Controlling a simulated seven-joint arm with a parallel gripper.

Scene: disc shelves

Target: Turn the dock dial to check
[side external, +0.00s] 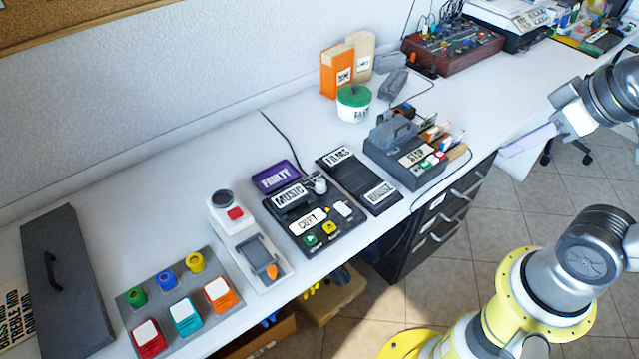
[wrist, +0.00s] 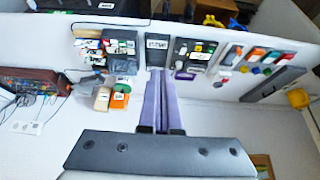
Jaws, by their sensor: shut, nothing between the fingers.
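A black dock panel (side external: 318,236) lies on the white table in the side view, with labels reading MUSIC and COPY. A small silver-grey knob (side external: 319,184) stands at its back right edge and looks like the dial; its pointing direction is too small to tell. A white part and green and yellow buttons sit on its front half. In the wrist view the panel (wrist: 193,55) is small and far off, beyond my fingers. My gripper (side external: 503,153) is at the right of the side view, well away from the panel. Its long lavender fingers (wrist: 160,74) are together and empty.
A grey handheld device (side external: 238,232) and a grey block with coloured buttons and knobs (side external: 164,298) stand left of the panel. A purple FAULTY tray (side external: 276,177) lies behind it.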

